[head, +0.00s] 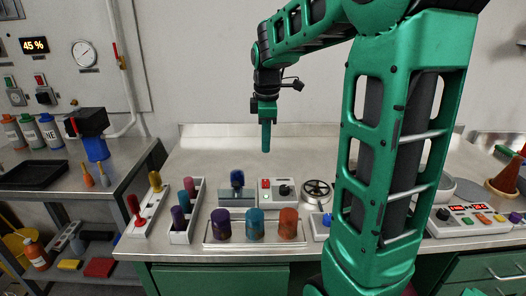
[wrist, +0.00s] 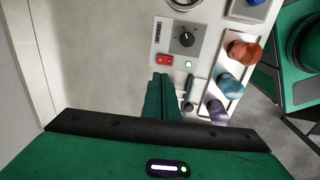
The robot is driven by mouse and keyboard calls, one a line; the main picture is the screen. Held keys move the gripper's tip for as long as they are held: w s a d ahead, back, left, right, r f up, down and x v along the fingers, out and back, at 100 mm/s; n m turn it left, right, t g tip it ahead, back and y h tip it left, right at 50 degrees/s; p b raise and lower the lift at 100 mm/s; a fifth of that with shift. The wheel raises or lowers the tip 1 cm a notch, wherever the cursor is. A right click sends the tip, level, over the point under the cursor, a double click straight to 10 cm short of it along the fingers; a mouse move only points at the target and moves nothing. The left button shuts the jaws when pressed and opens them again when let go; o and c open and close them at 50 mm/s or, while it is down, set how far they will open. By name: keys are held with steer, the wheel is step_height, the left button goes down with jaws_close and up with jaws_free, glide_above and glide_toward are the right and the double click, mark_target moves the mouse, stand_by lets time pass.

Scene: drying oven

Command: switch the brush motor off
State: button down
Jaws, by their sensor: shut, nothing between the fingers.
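A light grey control box (head: 290,199) stands on the steel bench in the head view, with a red switch (head: 265,184) and a black knob (head: 284,190). In the wrist view the box shows its black knob (wrist: 186,40), a red rocker switch (wrist: 165,60) and a green lamp (wrist: 188,64) that looks lit. My gripper (head: 266,150) points down, shut and empty, above the bench behind the box. In the wrist view its fingertips (wrist: 162,76) appear close to the red switch, apart from it.
A white rack (head: 253,242) with purple, blue and orange knobbed pieces stands at the front edge. Two narrow trays with coloured pieces (head: 181,236) stand left. A round black handwheel (head: 316,190) is right of the box. The bench behind is clear.

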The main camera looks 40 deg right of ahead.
mark_target(264, 180)
steer(key=f, duration=0.8)
steer(key=w+d+f, duration=0.1)
steer(key=f, duration=0.3)
steer(key=shift+w, duration=0.1)
steer(key=shift+a, duration=0.2)
